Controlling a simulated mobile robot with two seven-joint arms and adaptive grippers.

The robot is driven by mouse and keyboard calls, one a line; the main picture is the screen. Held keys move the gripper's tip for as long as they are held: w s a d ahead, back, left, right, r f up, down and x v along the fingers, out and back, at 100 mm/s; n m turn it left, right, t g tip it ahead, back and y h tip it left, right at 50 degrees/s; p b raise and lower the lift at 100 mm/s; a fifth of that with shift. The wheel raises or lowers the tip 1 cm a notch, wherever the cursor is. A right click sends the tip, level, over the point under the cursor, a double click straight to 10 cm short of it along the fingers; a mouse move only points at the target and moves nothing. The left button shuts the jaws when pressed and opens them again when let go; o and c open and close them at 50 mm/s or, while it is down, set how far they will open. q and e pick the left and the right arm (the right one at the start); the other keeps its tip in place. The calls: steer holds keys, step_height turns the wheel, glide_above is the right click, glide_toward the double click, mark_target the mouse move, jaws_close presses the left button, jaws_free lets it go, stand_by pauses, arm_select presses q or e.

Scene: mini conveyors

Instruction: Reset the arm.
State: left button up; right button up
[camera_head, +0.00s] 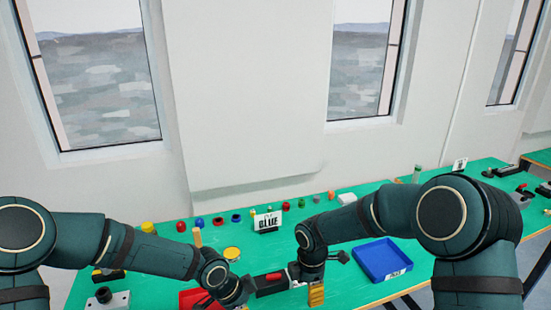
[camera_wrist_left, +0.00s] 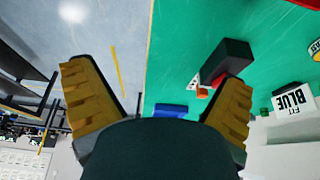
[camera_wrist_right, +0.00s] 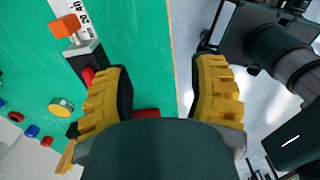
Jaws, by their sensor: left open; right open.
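My right gripper (camera_head: 329,276) is low over the green table (camera_head: 345,291) in the head view, beside the blue tray. In the right wrist view its yellow-padded fingers (camera_wrist_right: 163,66) are spread apart with nothing between them. My left arm (camera_head: 215,275) reaches in from the left, and its end is near the red tray in the head view. In the left wrist view the left gripper's fingers (camera_wrist_left: 158,74) are wide apart and empty, over the table edge. The left fingertips are mostly hidden in the head view.
A blue tray (camera_head: 382,262) is right of my right gripper; a red tray (camera_head: 190,299) is partly hidden by my left arm. A black block-like device (camera_head: 270,287) lies between the arms. A "BLUE" sign (camera_head: 268,219) and several small coloured parts stand along the back.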

arm_select(q)
steer(key=s+d+f+n+h+b, duration=0.2)
steer(key=s+f+n+b, duration=0.1)
steer(key=s+f+n, duration=0.7)
steer(key=s+a+f+n+y+b, duration=0.2)
steer(key=s+a+f+n, duration=0.2)
steer(key=a+f+n, duration=0.1)
step_height(320, 180, down, 2)
steer(key=shift+s+a+f+n+t+y, duration=0.15)
steer(key=shift+s+f+n+t+y, duration=0.15)
steer(key=shift+n, duration=0.4)
arm_select(e)
steer(key=s+d+f+m+t+y, duration=0.1)
steer(key=s+f+m+y, duration=0.3)
steer(key=s+f+m, duration=1.5)
steer(key=s+m+t, duration=0.1)
steer(key=m, duration=0.3)
steer(key=shift+d+m, duration=0.3)
steer(key=shift+w, duration=0.1)
